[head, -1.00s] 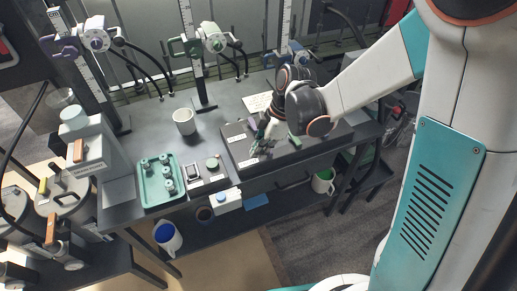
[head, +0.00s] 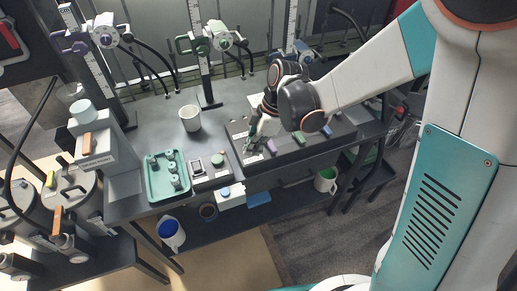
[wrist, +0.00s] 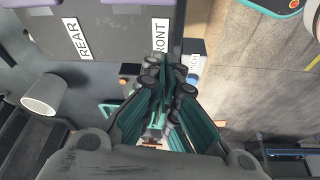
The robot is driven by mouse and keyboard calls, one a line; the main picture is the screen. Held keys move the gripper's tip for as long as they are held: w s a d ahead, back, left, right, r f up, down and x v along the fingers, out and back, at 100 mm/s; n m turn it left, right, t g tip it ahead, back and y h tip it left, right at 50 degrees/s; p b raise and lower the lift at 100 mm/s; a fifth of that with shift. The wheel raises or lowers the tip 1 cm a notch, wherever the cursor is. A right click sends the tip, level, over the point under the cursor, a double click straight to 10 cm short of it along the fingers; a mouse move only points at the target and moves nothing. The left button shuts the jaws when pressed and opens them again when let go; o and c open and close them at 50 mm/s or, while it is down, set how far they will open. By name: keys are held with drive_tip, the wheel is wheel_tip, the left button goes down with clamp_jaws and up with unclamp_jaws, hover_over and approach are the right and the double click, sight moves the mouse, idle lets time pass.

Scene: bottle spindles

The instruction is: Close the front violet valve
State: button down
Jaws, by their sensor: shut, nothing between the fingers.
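The dark valve panel (head: 285,155) lies on the bench with a row of coloured levers. A violet lever (head: 271,145) is at the panel's left part, just right of my gripper (head: 250,143). My gripper is shut and empty, pointing down over the panel's left end. In the wrist view the closed fingertips (wrist: 160,78) are beside the white FRONT label (wrist: 160,36). The REAR label (wrist: 77,41) is further left. A small violet part (wrist: 115,2) shows at the top edge. I cannot tell whether the violet lever is front or rear.
A green lever (head: 300,137) is right of the violet one. A teal tray (head: 155,188) with several parts is at the left, and a white cup (head: 190,118) stands behind. Upright clamps with hoses line the back.

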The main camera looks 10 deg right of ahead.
drive_tip(key=p+v, duration=0.2)
drive_tip(key=v, duration=0.6)
drive_tip(key=shift+w+p, duration=0.3)
drive_tip(key=shift+w, duration=0.1)
drive_tip(key=shift+d+r, duration=0.1)
drive_tip(key=shift+d, duration=0.05)
drive_tip(key=s+d+r+m+t+h, duration=0.3)
drive_tip(key=s+d+r+m+t, duration=0.4)
drive_tip(key=m, duration=1.1)
drive_tip(key=s+d+r, duration=0.4)
drive_tip(key=s+d, duration=0.2)
drive_tip(key=s, duration=0.1)
drive_tip(key=shift+d+r+m+h, duration=0.25)
drive_tip(key=shift+r+m+h, duration=0.05)
drive_tip(key=shift+r+h, duration=0.1)
drive_tip(key=shift+s+a, duration=0.1)
